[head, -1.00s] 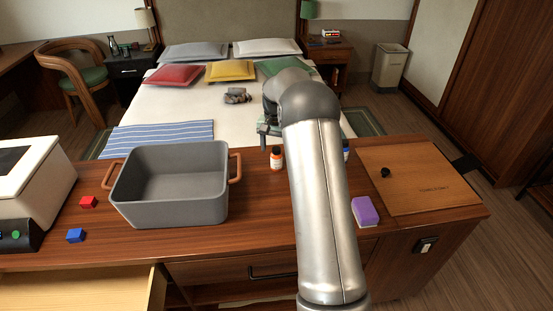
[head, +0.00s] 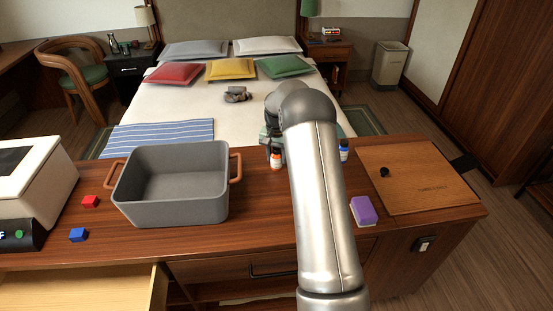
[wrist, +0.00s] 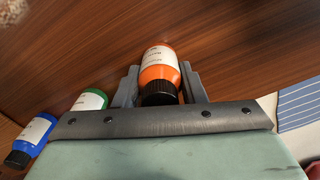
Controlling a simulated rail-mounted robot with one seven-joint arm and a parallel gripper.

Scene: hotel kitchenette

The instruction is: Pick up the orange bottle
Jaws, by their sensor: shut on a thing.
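The orange bottle (wrist: 160,67) has a white label and a black cap. In the wrist view it sits between the two fingers of my gripper (wrist: 157,82), which is shut on it. In the head view the orange bottle (head: 276,157) shows on the counter just left of my arm, with the gripper (head: 274,147) at it. I cannot tell whether the bottle's base touches the counter.
A green bottle (wrist: 91,100) and a blue bottle (wrist: 33,137) stand close beside the gripper. A grey bin (head: 170,207) is left on the counter (head: 262,215).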

